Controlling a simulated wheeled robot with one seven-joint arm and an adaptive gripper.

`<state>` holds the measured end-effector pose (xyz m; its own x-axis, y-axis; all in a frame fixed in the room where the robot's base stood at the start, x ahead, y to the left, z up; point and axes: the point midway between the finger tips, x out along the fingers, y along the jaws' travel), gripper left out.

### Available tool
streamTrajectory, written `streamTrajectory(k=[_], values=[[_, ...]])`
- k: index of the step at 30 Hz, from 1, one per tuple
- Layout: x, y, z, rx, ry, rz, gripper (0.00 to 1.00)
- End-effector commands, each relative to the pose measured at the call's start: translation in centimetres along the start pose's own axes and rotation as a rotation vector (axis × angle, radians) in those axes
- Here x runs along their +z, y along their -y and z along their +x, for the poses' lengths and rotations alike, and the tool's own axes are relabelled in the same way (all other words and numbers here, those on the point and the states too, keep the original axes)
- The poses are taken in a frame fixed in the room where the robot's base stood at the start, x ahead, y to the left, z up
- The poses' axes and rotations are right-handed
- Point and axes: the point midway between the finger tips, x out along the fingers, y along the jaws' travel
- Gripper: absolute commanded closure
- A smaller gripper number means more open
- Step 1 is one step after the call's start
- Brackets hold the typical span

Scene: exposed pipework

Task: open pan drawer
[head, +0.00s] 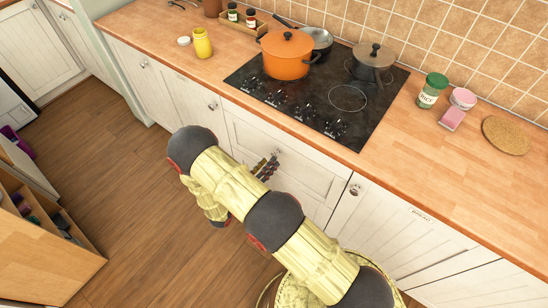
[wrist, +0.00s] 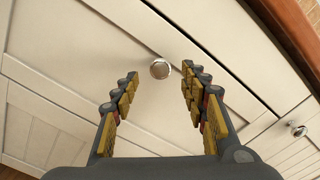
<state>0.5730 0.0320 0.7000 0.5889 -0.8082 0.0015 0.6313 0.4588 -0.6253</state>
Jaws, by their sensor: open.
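The white drawer front (head: 312,176) below the hob is shut. It also fills much of the wrist view (wrist: 105,62). I see no label on it that marks it as the pan drawer. Its round metal knob (head: 277,152) shows in the wrist view (wrist: 160,68), between and slightly beyond my fingertips. My gripper (head: 266,168) is open in front of this drawer, and its two padded fingers also show in the wrist view (wrist: 160,80). Neither finger appears to touch the knob. My arm hides part of the lower cabinet front.
A black hob (head: 310,100) on the wooden counter carries an orange pot (head: 287,58) and other pans. Neighbouring cabinet knobs stick out at left (head: 213,106) and right (head: 354,189).

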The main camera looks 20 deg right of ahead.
Motion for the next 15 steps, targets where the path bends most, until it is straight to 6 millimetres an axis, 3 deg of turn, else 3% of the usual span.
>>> streamTrajectory(k=[7, 15], values=[[-0.2, 0.0, 3.7, -0.002, -0.003, 0.001, 0.56], [-0.1, 0.0, 4.9, 0.000, -0.002, 0.001, 0.56]])
